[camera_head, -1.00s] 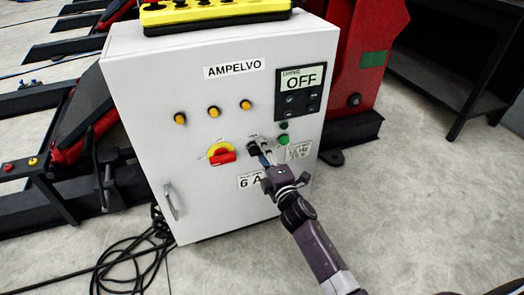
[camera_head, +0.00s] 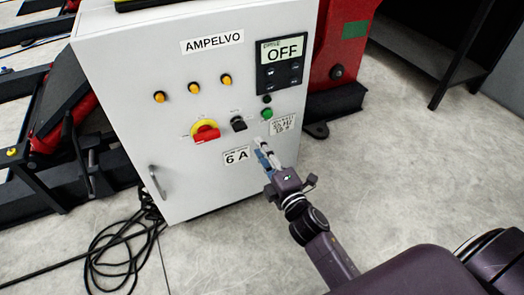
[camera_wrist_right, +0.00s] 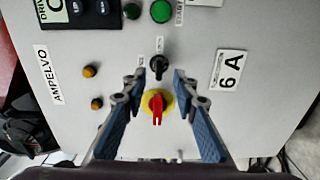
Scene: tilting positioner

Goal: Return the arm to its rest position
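My right gripper (camera_head: 264,155) is in front of the white control cabinet (camera_head: 200,100), below the black selector knob (camera_head: 238,124). In the right wrist view its two fingers (camera_wrist_right: 155,88) are spread apart with nothing between them. The same view shows the black knob (camera_wrist_right: 158,64) and the red handle on its yellow plate (camera_wrist_right: 157,106) beyond the fingers. In the head view the red handle (camera_head: 206,134) lies left of the gripper and looks horizontal. The display (camera_head: 281,48) reads OFF. My left gripper is in neither view.
A green button (camera_head: 267,114) and several yellow lamps (camera_head: 193,88) are on the cabinet front. A door handle (camera_head: 157,181) sticks out at lower left. Black cables (camera_head: 113,250) lie on the floor. A dark bench (camera_head: 440,50) stands at back right; the floor before it is clear.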

